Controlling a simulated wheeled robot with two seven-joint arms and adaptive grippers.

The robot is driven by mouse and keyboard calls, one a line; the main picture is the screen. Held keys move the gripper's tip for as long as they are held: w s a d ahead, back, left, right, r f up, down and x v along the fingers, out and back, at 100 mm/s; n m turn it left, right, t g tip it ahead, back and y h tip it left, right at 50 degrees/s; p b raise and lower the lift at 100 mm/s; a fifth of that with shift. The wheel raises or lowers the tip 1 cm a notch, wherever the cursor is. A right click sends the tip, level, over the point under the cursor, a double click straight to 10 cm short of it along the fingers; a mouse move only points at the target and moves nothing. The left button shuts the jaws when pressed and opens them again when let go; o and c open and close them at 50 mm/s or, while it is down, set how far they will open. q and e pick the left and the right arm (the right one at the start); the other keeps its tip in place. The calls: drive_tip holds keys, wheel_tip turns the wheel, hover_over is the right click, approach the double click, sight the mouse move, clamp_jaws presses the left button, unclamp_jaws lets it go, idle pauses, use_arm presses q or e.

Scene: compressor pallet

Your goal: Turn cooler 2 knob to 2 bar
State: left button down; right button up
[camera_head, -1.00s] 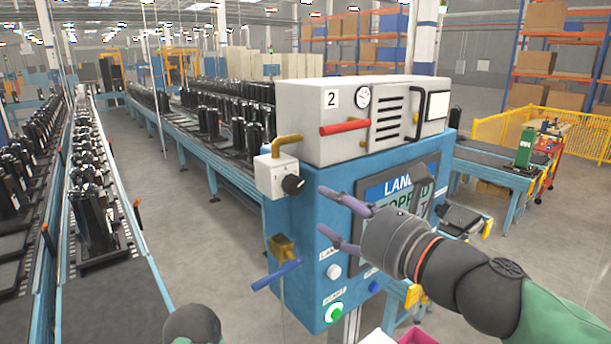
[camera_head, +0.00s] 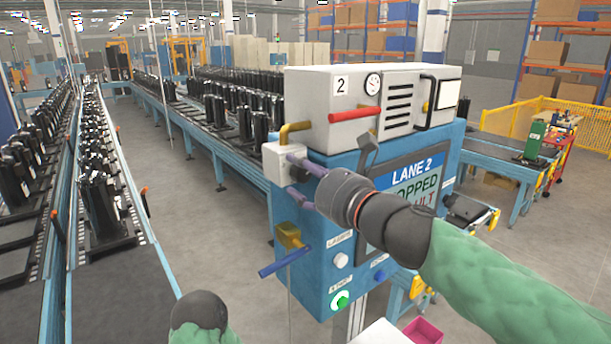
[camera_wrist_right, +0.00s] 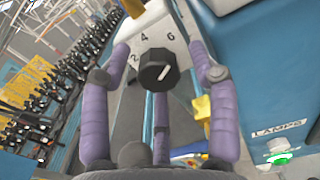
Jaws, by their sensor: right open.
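The cooler 2 unit (camera_head: 310,105) is a white box marked 2, with a round gauge (camera_head: 373,84) and a red handle, on top of the blue panel. A small white regulator block (camera_head: 275,162) sits at its left side. Its black knob (camera_wrist_right: 158,69) shows in the right wrist view, with a white pointer line and the numbers 2, 4 and 6 around it. My right gripper (camera_head: 296,178) is open, its purple fingers on either side of the knob, apart from it. My left gripper's fingers are out of view.
The blue panel carries a Lane 2 screen (camera_head: 415,185) reading stopped and fault, a lamps button (camera_head: 341,261) and a green lit button (camera_head: 340,301). A blue-handled brass valve (camera_head: 287,258) juts out below the regulator. Conveyors with black parts run on the left.

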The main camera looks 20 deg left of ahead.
drive_tip(key=c, duration=1.1)
drive_tip(key=shift+c, duration=0.2)
